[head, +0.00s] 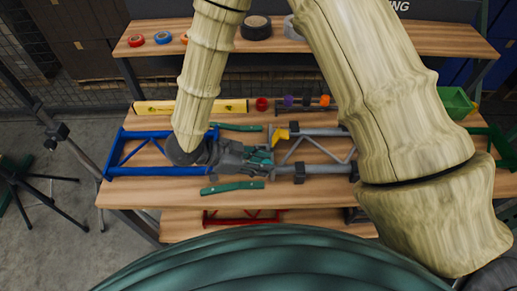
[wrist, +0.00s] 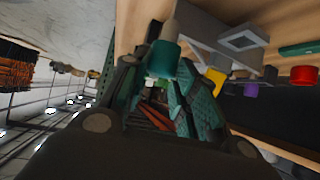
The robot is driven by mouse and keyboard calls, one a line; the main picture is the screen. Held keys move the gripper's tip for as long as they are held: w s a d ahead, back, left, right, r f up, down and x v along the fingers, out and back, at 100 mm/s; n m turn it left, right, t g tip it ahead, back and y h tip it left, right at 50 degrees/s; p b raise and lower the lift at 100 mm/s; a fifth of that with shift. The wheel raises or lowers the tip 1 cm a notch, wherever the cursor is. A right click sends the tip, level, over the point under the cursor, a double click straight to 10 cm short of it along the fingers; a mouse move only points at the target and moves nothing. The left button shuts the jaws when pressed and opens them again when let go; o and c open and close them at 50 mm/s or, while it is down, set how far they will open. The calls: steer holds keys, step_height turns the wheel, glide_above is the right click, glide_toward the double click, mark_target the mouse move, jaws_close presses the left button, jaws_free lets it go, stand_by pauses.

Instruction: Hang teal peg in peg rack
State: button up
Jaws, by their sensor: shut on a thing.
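My gripper (head: 262,157) is low over the middle of the workbench, pointing right in the head view. In the wrist view its teal-padded fingers (wrist: 165,90) are shut on the teal peg (wrist: 162,59), a short teal cylinder at the fingertips. The peg is hard to tell from the teal pads in the head view. The dark peg rack (head: 306,108) lies behind the gripper, apart from it. A purple peg (head: 288,100) and an orange peg (head: 324,100) show at it. A red peg (head: 262,104) shows just left of it.
A blue frame (head: 140,171) and a grey frame (head: 325,168) flank the gripper. A yellow piece (head: 280,135) is close beyond the fingertips. Teal handles (head: 232,187) lie in front and behind. A yellow level (head: 165,107) and a green bin (head: 455,102) stand farther back. A raised shelf overhangs the rear.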

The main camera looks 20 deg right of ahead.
steer(key=s+a+r+p, duration=0.1)
steer(key=s+r+p, duration=0.3)
steer(key=s+r, duration=0.1)
steer(key=shift+s+r, duration=0.25)
steer(key=shift+r, duration=0.05)
stand_by(0.7)
stand_by(0.8)
